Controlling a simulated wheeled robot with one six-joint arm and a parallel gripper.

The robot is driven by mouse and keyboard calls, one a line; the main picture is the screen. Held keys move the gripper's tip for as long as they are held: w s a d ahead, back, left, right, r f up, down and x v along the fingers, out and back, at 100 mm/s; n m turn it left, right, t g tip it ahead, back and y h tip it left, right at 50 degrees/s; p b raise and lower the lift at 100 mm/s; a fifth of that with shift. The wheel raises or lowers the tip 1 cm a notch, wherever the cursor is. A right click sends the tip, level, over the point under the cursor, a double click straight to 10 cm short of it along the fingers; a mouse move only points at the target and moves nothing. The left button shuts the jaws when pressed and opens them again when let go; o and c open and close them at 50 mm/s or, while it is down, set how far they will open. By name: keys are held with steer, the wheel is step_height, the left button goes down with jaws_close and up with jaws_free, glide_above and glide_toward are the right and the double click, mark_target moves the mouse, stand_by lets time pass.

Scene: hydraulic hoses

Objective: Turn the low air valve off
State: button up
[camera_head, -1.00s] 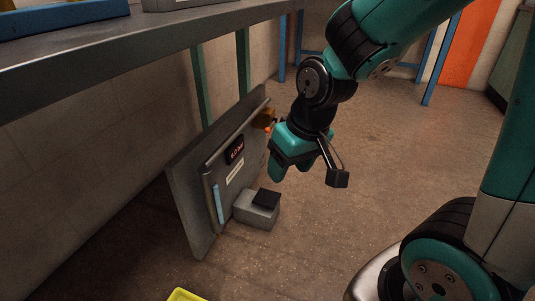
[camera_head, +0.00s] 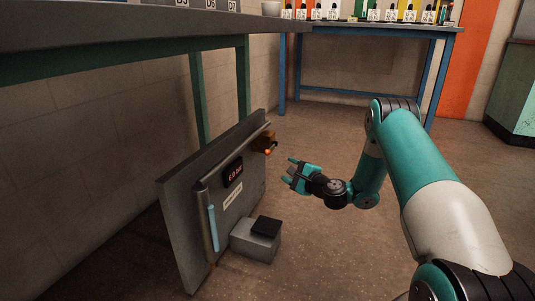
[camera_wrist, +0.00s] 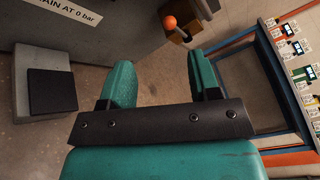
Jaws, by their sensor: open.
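The low air valve (camera_head: 264,143) is a brass-coloured body with a small orange knob at the upper right edge of a grey upright panel (camera_head: 182,220). In the wrist view the orange knob (camera_wrist: 169,22) shows at the top, beyond my fingertips and roughly between them. My gripper (camera_head: 289,169) is open and empty, to the right of the valve and a little lower in the head view, its fingers pointing left toward the panel. It appears apart from the valve. The panel has a lit red readout (camera_head: 234,171), too small to read surely. The handle's exact angle is unclear.
A grey block with a black pad (camera_head: 262,232) stands in front of the panel. A blue-legged table (camera_head: 385,32) with several labelled items is behind.

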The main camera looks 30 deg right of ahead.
mark_target(269, 154)
steer(key=w+b, duration=0.2)
steer(key=w, duration=0.3)
steer(key=w+f+m+h+b, duration=0.1)
steer(key=w+b, duration=0.1)
steer(key=w, duration=0.3)
steer(key=w+d+m+b, duration=0.1)
steer(key=w+b, duration=0.1)
steer(key=w, duration=0.3)
steer(key=shift+w+f+t+h+b, duration=0.15)
steer(key=shift+w+t+h+b, duration=0.15)
steer(key=shift+w+t+b, duration=0.1)
steer(key=shift+w+r, duration=0.2)
steer(key=shift+w, duration=0.35)
jaws_close()
